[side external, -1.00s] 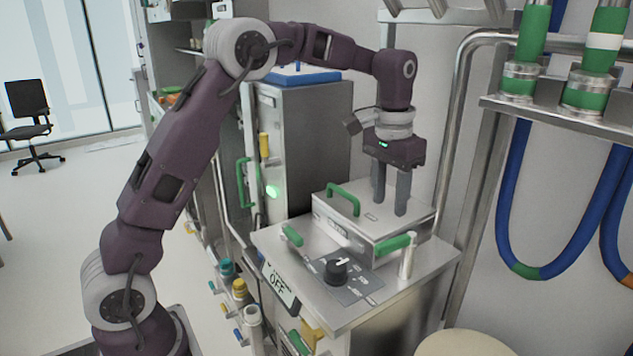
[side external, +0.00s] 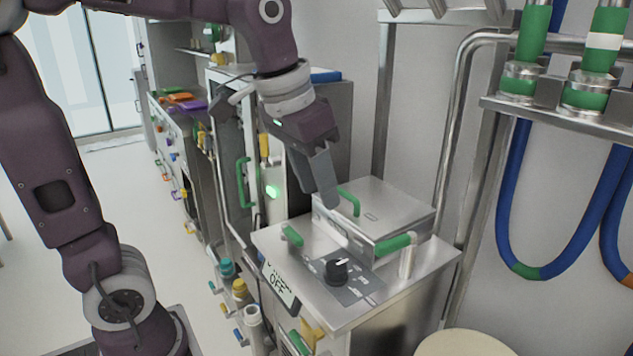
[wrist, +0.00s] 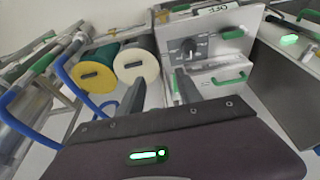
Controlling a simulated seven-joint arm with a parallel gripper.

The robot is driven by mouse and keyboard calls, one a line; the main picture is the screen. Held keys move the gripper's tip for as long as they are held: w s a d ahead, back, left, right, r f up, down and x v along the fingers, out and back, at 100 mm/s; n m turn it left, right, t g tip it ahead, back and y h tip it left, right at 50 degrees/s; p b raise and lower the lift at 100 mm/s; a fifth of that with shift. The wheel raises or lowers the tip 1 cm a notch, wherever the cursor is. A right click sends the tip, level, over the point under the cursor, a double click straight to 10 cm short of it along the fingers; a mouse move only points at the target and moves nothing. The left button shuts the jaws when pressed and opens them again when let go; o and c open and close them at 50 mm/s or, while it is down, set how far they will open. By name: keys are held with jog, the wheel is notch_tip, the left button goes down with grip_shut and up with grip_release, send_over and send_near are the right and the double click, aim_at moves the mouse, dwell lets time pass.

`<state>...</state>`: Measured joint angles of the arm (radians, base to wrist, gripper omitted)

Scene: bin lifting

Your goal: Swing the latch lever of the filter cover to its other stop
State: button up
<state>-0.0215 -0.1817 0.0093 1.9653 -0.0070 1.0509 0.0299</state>
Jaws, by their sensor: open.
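A metal box with a lid (side external: 395,213) sits on the steel cabinet; I take it for the filter cover, though no label confirms this. A green arched handle (side external: 350,202) stands on its lid and also shows in the wrist view (wrist: 230,79). A green bar (side external: 393,244) is at its front right, and a shorter green piece (side external: 292,236) is at the left, also in the wrist view (wrist: 233,33). I cannot tell which is the latch lever. My gripper (side external: 327,204) is open, empty and tilted, its fingertips near the box's left edge. The wrist view shows the fingers (wrist: 158,92) apart.
A black knob (side external: 336,271) stands on the cabinet top (side external: 360,308), with an OFF sign (side external: 281,284) at its front edge. A white post (side external: 407,262) stands by the green bar. Blue hoses (side external: 510,210) hang at right. A round cream-topped object (side external: 465,344) is at the lower right.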

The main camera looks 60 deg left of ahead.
jog(key=shift+c, duration=1.1)
jog(key=w+m, duration=0.1)
jog(key=w, duration=0.1)
jog(key=w+m, duration=0.3)
jog(key=shift+w+d+f+g, duration=0.2)
jog(key=shift+w+d+g, duration=0.1)
jog(key=shift+d+g, duration=0.1)
jog(key=c, duration=0.7)
jog(key=w+m, duration=0.1)
jog(key=w+f+m, duration=0.1)
jog(key=w+m, duration=0.1)
jog(key=w+d+m+g+y, duration=0.1)
jog(key=w, duration=0.1)
jog(key=shift+w+f, duration=0.2)
jog(key=shift+f, duration=0.2)
jog(key=w+d+f+m+g+y, duration=0.2)
jog(key=w+d+f+m, duration=0.2)
jog(key=w+f+m, duration=0.6)
jog(key=a+f+m, duration=0.1)
jog(key=a+f, duration=0.5)
jog(key=f, duration=0.2)
jog(key=shift+f, duration=0.35)
